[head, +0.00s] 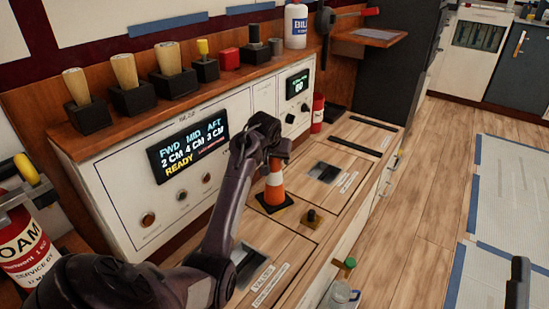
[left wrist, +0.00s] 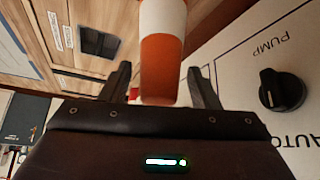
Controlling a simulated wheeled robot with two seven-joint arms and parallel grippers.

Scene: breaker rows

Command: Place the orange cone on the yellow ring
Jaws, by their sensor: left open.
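The orange cone (head: 276,185) with a white band stands upright on its dark base on the wooden counter. My left gripper (head: 274,153) is at its top, pointing down. In the left wrist view the cone (left wrist: 163,60) shows between the two spread fingers of my left gripper (left wrist: 162,88), with a visible gap on the right side. Contact on the left side is hard to judge. I cannot make out a yellow ring in either view. Two dark shapes at the lower right edge of the head view may be my right gripper; its fingers are not clear.
A small dark knob (head: 311,218) stands close right of the cone. The white panel with the display (head: 187,148) rises behind. Dark recessed slots (head: 323,172) lie in the counter. A red extinguisher (head: 25,250) is at far left. Floor (head: 420,190) right of the counter is clear.

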